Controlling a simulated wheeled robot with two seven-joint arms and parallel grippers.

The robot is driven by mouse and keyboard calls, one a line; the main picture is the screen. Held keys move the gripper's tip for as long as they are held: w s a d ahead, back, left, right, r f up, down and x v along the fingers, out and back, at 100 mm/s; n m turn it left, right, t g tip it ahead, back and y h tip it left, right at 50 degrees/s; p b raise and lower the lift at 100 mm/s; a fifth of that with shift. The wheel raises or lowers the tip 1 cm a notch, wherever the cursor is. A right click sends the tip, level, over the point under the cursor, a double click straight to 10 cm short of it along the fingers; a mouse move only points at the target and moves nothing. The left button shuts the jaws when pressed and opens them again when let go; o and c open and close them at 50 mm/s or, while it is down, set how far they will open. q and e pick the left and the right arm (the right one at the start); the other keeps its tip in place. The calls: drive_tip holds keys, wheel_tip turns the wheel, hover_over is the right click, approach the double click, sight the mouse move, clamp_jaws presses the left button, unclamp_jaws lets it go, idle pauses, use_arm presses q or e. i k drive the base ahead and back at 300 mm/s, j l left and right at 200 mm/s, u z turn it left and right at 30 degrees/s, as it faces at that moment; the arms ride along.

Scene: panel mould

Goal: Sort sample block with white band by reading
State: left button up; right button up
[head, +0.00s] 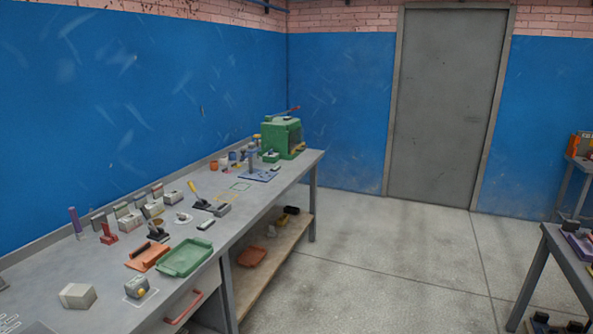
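Several small grey blocks (153,209) stand in a group near the wall side of the long workbench (215,262). They are too small for me to tell which one has a white band. An orange tray (147,257) and a green tray (185,257) lie side by side on the bench in front of them. A larger pale grey block (77,295) and a small grey device with a yellow part (137,288) sit nearer to me. No reading is legible. Neither of my grippers is in view.
A green machine (282,137) stands at the bench's far end, with a blue stand (258,173) before it. A lower shelf (270,262) holds an orange tray. Another table (570,260) stands at the right. The floor between is clear, leading to a grey door (447,110).

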sight(80, 295)
drive_tip(key=u, duration=1.4)
